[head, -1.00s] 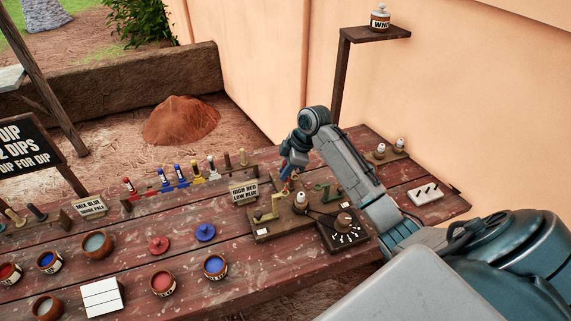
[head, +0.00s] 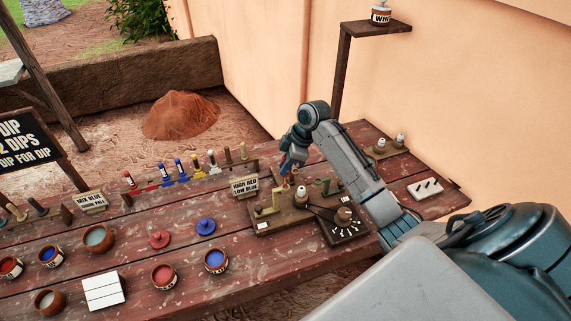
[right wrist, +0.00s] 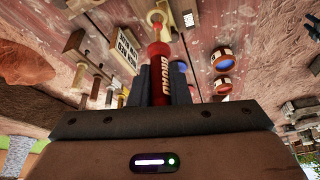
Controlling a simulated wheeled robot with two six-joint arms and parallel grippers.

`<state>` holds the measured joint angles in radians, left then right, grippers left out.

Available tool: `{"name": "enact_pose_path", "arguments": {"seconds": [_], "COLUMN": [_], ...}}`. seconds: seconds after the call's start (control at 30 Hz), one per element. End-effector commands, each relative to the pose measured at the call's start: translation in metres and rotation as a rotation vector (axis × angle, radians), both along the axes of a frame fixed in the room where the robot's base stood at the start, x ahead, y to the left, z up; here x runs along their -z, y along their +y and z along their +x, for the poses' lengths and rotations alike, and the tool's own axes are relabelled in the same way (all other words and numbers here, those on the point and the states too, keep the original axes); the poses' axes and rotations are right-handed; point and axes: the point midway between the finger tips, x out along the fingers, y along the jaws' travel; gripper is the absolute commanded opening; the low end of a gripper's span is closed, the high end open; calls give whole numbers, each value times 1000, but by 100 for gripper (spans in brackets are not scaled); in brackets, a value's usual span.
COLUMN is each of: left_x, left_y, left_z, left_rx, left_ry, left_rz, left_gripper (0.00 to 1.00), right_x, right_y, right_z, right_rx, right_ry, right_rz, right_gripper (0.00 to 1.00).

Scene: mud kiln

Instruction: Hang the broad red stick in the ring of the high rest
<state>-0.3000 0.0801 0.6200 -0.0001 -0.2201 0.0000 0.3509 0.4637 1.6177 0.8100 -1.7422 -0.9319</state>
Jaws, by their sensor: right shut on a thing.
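My right gripper (head: 287,170) is shut on the broad red stick (right wrist: 159,78), which carries the word BROAD in the right wrist view. The stick's pale end points away from the gripper, close to a pale yellow ring (right wrist: 157,16); I cannot tell whether it is inside the ring. The gripper mostly hides the stick there. My left gripper is out of view.
A sign reading HIGH RED LOW BLUE (head: 245,187) stands left of the board. A dark dial box (head: 345,233) is in front. A rack of coloured sticks (head: 168,183) runs behind the table's left part. Paint pots, including a blue one (head: 215,261), stand in front.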

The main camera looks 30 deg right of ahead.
Motion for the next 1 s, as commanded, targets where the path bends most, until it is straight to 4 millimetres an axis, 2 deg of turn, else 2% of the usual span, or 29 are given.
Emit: {"name": "enact_pose_path", "arguments": {"seconds": [1.0], "left_x": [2], "left_y": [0], "left_z": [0], "left_rx": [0], "left_ry": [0], "left_rz": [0], "left_gripper": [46], "right_x": [12], "right_y": [0], "right_z": [0], "right_rx": [0], "right_ry": [0], "right_rz": [0], "right_gripper": [0]}}
